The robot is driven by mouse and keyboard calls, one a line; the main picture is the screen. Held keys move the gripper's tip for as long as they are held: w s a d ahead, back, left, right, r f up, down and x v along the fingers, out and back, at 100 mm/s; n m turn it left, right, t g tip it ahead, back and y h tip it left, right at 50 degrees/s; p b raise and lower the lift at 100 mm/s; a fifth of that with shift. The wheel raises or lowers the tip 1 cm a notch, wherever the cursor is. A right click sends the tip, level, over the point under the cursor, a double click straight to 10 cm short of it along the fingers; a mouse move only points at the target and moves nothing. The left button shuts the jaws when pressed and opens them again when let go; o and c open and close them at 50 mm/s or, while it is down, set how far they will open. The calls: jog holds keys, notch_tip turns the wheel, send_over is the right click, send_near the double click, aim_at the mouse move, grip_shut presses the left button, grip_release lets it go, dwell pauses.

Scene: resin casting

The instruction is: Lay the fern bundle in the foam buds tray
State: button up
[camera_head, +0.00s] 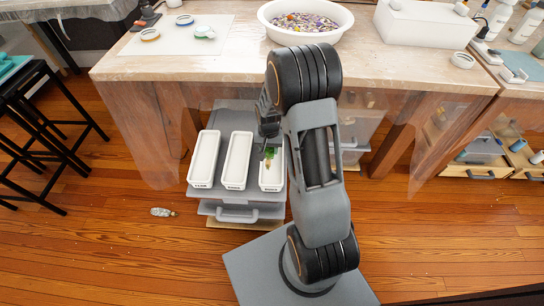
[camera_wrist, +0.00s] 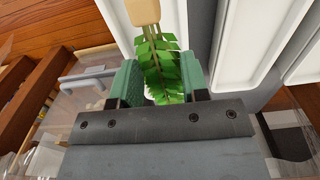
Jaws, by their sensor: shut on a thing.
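My gripper (camera_wrist: 160,85) is shut on the fern bundle (camera_wrist: 165,62), its green pads on both sides of the leaves. The bundle has a tan stem end (camera_wrist: 145,11) and also shows in the head view (camera_head: 269,153). It is over the right one of three narrow white trays (camera_head: 271,182). Whether it touches that tray's floor I cannot tell. The middle tray (camera_head: 237,160) and the left tray (camera_head: 205,160) look empty. Each tray has a dark label on its near end, too small to read surely. My arm hides part of the right tray's side.
The trays stand on a grey drawer unit (camera_head: 240,214) in front of a wooden workbench (camera_head: 230,65). A white bowl (camera_head: 305,35) of coloured bits stands on the bench. A small bottle-like object (camera_head: 163,212) lies on the floor. Black stools (camera_head: 30,130) stand at left.

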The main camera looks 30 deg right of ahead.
aim_at(272, 155)
jog(key=shift+w+d+f, duration=0.2)
jog(key=shift+d+f, duration=0.4)
jog(key=shift+f, duration=0.2)
jog(key=shift+w+d+f+b, duration=0.1)
jog(key=shift+d+f+b, duration=0.1)
jog(key=shift+f+b, duration=1.2)
jog(key=shift+f+p, duration=0.35)
jog(key=shift+f+b, duration=0.4)
jog(key=shift+f, duration=0.2)
jog(key=o, duration=0.6)
